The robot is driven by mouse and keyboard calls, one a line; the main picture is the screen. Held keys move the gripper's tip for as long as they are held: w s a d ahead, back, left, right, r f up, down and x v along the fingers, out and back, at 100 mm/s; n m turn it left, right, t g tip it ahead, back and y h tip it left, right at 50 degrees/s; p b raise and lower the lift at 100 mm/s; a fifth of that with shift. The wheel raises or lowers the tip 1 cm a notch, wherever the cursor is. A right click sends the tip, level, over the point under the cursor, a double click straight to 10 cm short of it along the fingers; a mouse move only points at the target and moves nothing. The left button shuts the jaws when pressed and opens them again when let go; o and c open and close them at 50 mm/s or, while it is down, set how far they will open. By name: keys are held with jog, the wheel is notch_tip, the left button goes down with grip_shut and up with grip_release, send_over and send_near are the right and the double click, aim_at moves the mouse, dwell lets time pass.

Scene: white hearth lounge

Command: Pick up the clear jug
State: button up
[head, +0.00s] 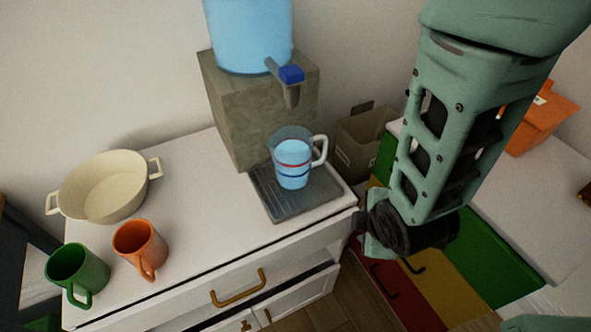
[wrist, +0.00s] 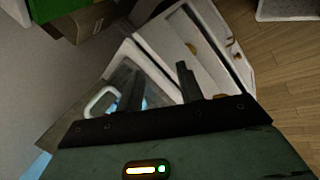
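The clear jug (head: 292,163) stands upright on a dark drip tray (head: 290,210) on the white cabinet. It holds blue liquid, has red and dark blue bands, and its pale handle points right in the head view. In the wrist view the jug's handle (wrist: 101,101) shows left of my fingers, and its body is partly hidden behind them. My gripper (wrist: 160,76) is open, with two dark fingers apart and nothing held. In the head view my gripper (head: 364,223) is right of the jug, beside the cabinet's right edge, mostly hidden by my arm.
A blue water dispenser (head: 247,35) on a stone block (head: 232,115) stands behind the jug, its tap above it. A cream pot (head: 105,187), an orange mug (head: 140,248) and a green mug (head: 76,272) are at left. A cardboard box (head: 361,140) stands behind right. A drawer (head: 240,285) is ajar.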

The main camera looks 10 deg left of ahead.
jog(key=w+d+f+n+t+b, duration=0.2)
jog(key=w+f+n+t, duration=0.2)
jog(key=f+n, duration=0.15)
jog(key=n+t+y+b, duration=0.7)
jog(key=n+b, duration=0.1)
jog(key=n, duration=1)
send_near(326, 150)
jog(key=x, duration=0.6)
jog(key=shift+w+a+r, duration=0.1)
jog(key=shift+w, duration=0.1)
jog(key=shift+p+x, duration=0.35)
jog(key=shift+x, duration=2.7)
grip_shut()
